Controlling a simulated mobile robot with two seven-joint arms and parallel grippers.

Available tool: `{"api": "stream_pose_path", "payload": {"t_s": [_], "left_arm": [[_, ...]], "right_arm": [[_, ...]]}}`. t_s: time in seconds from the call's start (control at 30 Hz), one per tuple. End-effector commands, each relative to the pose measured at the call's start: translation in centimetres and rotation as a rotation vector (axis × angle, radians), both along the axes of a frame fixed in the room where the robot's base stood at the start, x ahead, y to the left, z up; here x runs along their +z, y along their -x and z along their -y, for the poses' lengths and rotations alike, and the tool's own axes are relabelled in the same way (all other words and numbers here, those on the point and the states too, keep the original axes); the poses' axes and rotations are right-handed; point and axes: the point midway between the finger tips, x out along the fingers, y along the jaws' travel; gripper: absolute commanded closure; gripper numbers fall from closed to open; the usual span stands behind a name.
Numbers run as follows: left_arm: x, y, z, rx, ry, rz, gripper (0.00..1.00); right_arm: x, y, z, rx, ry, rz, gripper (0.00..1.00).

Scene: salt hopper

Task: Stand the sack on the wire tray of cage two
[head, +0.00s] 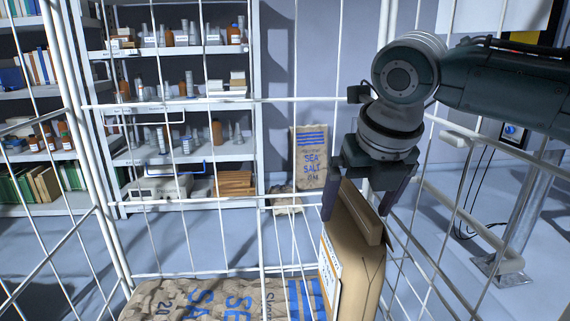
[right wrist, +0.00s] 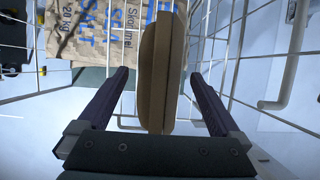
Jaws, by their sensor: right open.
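A brown paper sack (head: 352,255) with a folded top and a white label stands upright at lower centre right in the head view, inside white cage wires (head: 190,102). My right gripper (head: 357,205) is above it, open, its fingers pointing down on either side of the folded top. In the right wrist view the sack (right wrist: 162,75) is between the spread fingers (right wrist: 162,80), with gaps on both sides. The wire tray cannot be made out clearly, and no cage number is readable. My left gripper is not in view.
A large salt sack (head: 220,300) with blue print lies flat beside the brown sack. Another Sea Salt sack (head: 311,158) stands beyond the wires near the wall. Grey shelves (head: 180,50) with bottles stand at the back left. Cage wires surround my right gripper closely.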

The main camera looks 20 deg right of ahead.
Motion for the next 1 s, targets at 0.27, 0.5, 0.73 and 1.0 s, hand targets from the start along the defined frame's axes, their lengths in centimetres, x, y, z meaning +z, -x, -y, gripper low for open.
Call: {"api": "stream_pose_path", "payload": {"t_s": [0.27,0.5,0.73,1.0], "left_arm": [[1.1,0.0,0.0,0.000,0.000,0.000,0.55],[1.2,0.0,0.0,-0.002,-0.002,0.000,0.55],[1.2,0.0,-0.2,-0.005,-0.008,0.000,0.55],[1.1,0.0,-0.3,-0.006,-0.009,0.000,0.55]], "right_arm": [[5.5,2.0,-0.5,0.001,0.000,0.004,0.00],[6.9,2.8,-0.7,0.000,0.000,0.000,0.00],[7.0,2.8,-0.7,0.000,0.000,0.000,0.00],[6.9,2.8,-0.7,0.000,0.000,0.000,0.00]]}}
